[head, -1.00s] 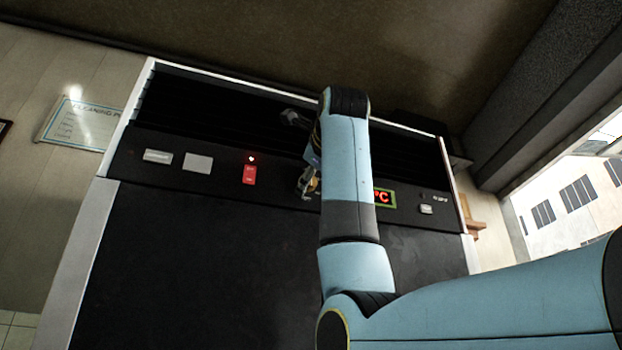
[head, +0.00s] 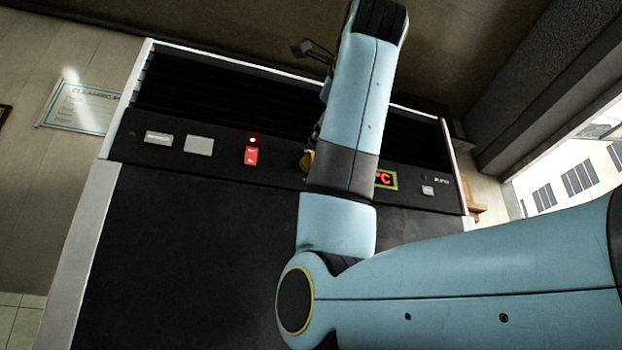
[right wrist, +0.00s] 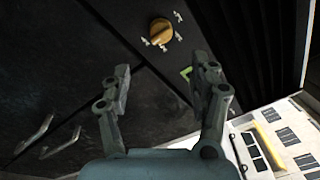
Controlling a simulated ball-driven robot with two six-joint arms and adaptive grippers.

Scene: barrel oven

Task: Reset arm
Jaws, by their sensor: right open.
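My right arm (head: 352,130) rises in the middle of the head view, in front of the oven's dark control panel (head: 222,160). In the right wrist view my right gripper (right wrist: 164,88) is open and empty, its two fingers apart. An orange-yellow knob (right wrist: 161,29) on the dark oven front lies beyond the fingertips, not touched. In the head view the knob (head: 307,161) is mostly hidden behind my arm. A dark piece (head: 312,50) juts out left of the arm's top; I cannot tell which part it is. My left gripper is not in view.
Two metal handles (right wrist: 37,134) show in the right wrist view. A sign (head: 82,113) hangs on the left wall. A window (head: 575,185) is at right.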

